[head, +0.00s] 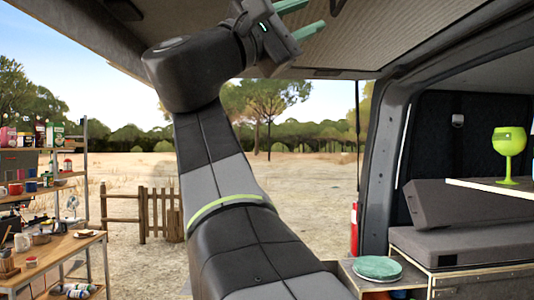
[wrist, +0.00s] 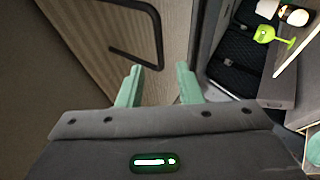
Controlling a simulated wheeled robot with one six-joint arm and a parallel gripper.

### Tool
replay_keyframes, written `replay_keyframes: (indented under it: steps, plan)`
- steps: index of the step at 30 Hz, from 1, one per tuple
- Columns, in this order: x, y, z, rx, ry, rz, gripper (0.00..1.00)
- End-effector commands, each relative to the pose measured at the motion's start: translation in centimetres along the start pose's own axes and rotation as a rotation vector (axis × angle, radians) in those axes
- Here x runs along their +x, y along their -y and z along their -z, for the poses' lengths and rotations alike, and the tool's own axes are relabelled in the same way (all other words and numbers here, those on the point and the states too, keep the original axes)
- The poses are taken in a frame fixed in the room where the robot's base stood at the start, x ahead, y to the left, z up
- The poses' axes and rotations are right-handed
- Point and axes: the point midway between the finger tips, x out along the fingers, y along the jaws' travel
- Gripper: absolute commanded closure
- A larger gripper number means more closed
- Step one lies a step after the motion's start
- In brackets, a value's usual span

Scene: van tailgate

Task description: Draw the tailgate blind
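My gripper (head: 300,18) is raised at the top of the head view, below the beige ribbed underside of the raised tailgate (head: 400,35). Its two green fingers are apart with nothing between them, as the wrist view (wrist: 159,82) also shows. A dark, bent bar like a handle (wrist: 150,55) lies on the beige panel beyond the fingertips, apart from them. A small dark piece, perhaps the same bar, shows at the top edge of the head view (head: 337,7). I cannot tell a drawn blind or its pull bar for certain.
A lime-green goblet (head: 510,150) stands on a board at the right, above grey cushions (head: 455,240). A green plate (head: 377,268) lies on a low box. A shelf and wooden table (head: 60,250) with crockery stand at the left. Open ground lies behind my arm.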

Motion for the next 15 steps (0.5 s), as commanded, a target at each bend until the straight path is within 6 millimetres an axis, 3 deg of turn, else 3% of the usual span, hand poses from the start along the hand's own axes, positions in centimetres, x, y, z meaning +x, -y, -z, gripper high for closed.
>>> replay_keyframes:
  steps: [5,15]
  plan:
    - [-1.8,0.1,0.1,0.002,-0.003,0.000,0.68]
    - [2.0,-0.1,-0.1,-0.003,0.005,0.001,0.68]
